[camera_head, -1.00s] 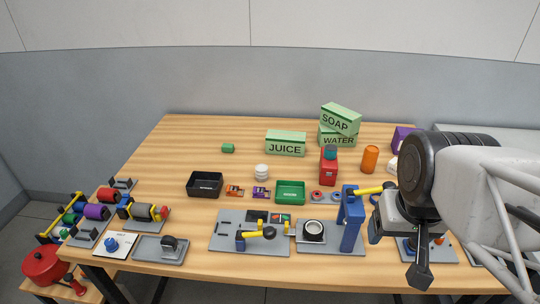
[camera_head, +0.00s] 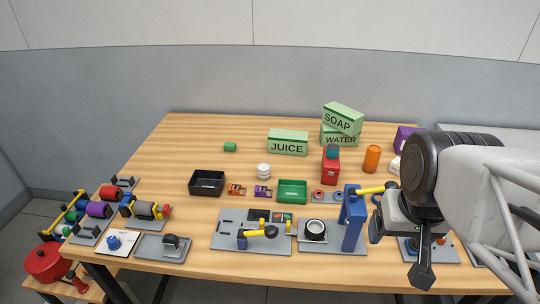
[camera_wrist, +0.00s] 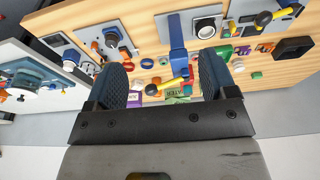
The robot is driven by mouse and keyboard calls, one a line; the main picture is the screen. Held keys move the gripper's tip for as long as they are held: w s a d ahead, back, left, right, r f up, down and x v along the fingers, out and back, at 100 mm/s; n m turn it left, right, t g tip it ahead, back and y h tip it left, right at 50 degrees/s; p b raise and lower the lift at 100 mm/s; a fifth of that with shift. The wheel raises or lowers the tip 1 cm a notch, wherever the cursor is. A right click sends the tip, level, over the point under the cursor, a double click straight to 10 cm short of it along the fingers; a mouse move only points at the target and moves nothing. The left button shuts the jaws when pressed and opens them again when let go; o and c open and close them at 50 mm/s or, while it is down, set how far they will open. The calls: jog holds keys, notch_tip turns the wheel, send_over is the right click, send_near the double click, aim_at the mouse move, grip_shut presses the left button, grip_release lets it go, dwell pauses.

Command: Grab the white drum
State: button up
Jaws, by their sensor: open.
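The white drum (camera_head: 263,171) is a small, ribbed white cylinder standing upright on the wooden table, behind the small orange and purple items. It also appears small in the wrist view (camera_wrist: 238,67), right of the right finger. My gripper (camera_head: 402,250) is at the right, over the table's front part, well apart from the drum. In the wrist view its two dark, ridged fingers (camera_wrist: 164,80) are spread with nothing held between them.
A black tray (camera_head: 207,184) and a green tray (camera_head: 292,192) stand in front of the drum. Green JUICE (camera_head: 287,143), SOAP and WATER boxes are behind and right. A tall blue post with a yellow lever (camera_head: 353,222) stands between gripper and drum.

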jog(key=w+a+n+g+h, duration=0.25)
jog(key=w+n, duration=0.35)
jog(key=w, duration=0.7)
jog(key=n+t+h, duration=0.6)
jog(key=n+h, duration=0.4)
jog(key=n, duration=0.7)
send_over(264, 172)
jog(key=a, duration=0.4)
notch_tip(264, 172, down, 17)
jog(key=shift+w+d+f+g, duration=0.15)
jog(key=shift+w+f+g, duration=0.1)
jog(key=shift+w, duration=0.15)
jog(key=shift+f, duration=1.7)
